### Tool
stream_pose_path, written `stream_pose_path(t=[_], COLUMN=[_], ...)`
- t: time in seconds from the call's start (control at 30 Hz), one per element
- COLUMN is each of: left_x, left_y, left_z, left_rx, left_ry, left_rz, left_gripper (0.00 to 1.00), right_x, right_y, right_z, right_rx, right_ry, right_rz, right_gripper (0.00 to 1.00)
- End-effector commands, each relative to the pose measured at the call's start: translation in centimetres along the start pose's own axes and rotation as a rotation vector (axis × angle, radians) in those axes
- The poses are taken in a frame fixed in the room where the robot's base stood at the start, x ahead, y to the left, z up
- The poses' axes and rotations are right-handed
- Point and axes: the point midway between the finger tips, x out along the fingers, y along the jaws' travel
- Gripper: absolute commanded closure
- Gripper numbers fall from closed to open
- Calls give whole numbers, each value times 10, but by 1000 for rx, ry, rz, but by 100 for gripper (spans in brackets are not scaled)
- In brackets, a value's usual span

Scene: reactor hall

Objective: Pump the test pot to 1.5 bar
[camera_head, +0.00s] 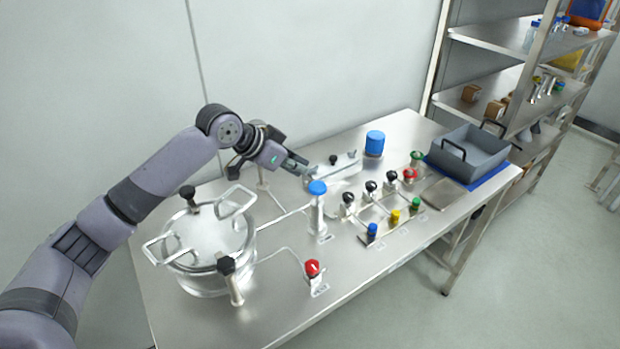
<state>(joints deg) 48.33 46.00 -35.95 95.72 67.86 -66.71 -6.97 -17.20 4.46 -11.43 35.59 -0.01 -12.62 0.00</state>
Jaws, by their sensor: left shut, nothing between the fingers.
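The test pot (205,245) is a steel vessel with a clamped lid, looped handles and black knobs, on the left of the steel table. A thin pipe runs from it to an upright steel cylinder with a blue round cap (317,188), which looks like the hand pump. My left gripper (308,173) is shut and empty, its tips just above and behind the blue cap; I cannot tell whether they touch it. A red-knobbed valve (313,268) stands at the front, joined by a thin pipe to the pot. No pressure reading is legible. My right gripper is out of view.
Right of the pump is a panel with several black, red and green knobs and coloured blocks (396,216). A blue cylinder (375,143) stands behind. A grey tray (470,152) sits on a blue mat at the right end. Steel shelves (490,90) stand beyond; the table's front is clear.

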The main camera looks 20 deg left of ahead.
Motion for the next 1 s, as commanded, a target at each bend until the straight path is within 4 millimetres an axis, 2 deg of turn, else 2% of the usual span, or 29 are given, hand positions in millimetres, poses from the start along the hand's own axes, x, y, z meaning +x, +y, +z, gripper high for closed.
stream_pose_path(t=[0.1,0.27,1.0], left_x=[-15,-24,-25], left_y=[-1,0,0], left_z=[0,-1,-1], left_rx=[1,1,0], left_ry=[1,2,2], left_rz=[-2,-1,-1], left_gripper=[100,100,100], right_x=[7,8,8], right_y=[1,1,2], right_z=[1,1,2], right_rx=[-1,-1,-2], right_ry=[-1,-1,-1], right_rz=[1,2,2], right_gripper=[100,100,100])
